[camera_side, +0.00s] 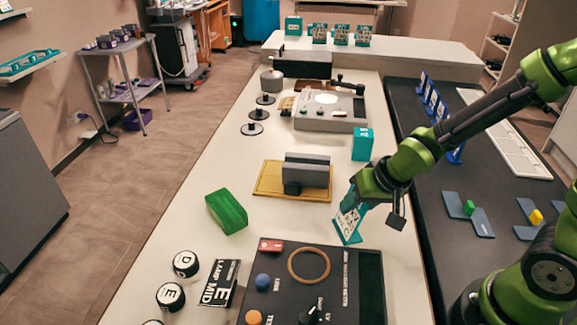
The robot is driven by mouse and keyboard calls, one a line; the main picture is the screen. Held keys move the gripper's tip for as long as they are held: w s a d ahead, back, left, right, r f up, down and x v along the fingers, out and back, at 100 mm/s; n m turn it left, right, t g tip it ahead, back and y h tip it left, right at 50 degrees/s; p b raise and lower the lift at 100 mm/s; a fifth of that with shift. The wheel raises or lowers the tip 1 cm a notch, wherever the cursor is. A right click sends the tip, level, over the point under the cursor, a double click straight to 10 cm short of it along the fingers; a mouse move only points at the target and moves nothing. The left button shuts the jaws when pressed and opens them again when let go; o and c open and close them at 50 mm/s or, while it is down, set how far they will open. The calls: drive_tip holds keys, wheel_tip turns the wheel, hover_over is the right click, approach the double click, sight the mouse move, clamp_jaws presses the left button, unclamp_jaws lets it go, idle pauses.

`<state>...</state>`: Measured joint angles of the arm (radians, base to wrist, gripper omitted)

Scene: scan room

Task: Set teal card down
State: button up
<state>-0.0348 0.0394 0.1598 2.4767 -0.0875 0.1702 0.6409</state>
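The teal card (347,222), with white and dark print on its face, is at the right part of the white table, between the grey block and the black panel. It is tilted, and its lower edge is at or just above the table top; I cannot tell if it touches. My gripper (359,193) is at the card's upper end and appears shut on it. The fingertips are mostly hidden by the card and my wrist.
A teal box (363,144) stands behind my gripper. A black panel (345,290) with a tan ring lies in front. Similar cards (341,35) stand at the back.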

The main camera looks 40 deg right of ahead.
drive_tip(key=s+d+r+t, duration=0.1)
drive_tip(key=s+r, duration=0.3)
drive_tip(key=r, duration=0.4)
drive_tip(key=s+d+r+n+y, duration=0.1)
drive_tip(key=s+d+r, duration=0.1)
drive_tip(key=s+r, duration=0.3)
wheel_tip(320, 180, up, 3)
drive_tip(key=shift+s+r+t, duration=0.15)
drive_tip(key=shift+s+t, duration=0.1)
drive_tip(key=shift+t, duration=0.15)
